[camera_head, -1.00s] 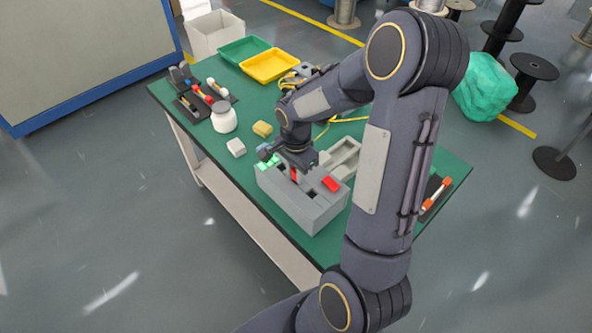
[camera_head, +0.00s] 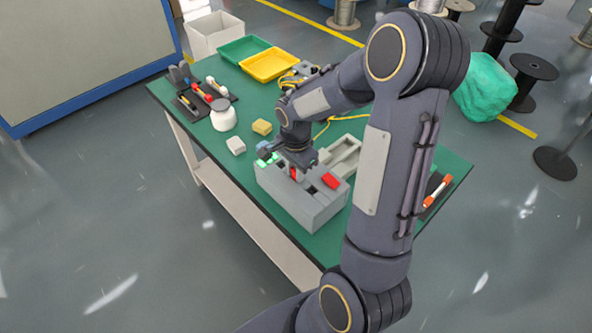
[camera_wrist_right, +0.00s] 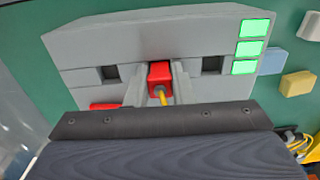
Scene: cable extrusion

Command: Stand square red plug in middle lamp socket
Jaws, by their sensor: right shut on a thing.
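The square red plug (camera_wrist_right: 160,76) is between the two fingers of my right gripper (camera_wrist_right: 158,85) in the right wrist view, with a yellow cable coming out of its near end. It also shows as a small red patch in the head view (camera_head: 293,174). The grey lamp block (camera_head: 302,204) has a row of dark square sockets. The plug is at the middle socket, between the left socket (camera_wrist_right: 106,73) and the right socket (camera_wrist_right: 212,65). The middle opening is hidden by the plug, so its depth cannot be told. My left gripper is not in view.
Green lit lamps (camera_wrist_right: 247,48) sit at one end of the block, and a red part (camera_head: 331,182) lies on the other. A grey tray (camera_head: 345,156) stands behind. A yellow block (camera_head: 262,128), a pale block (camera_head: 236,146) and a white jar (camera_head: 223,119) stand to the left.

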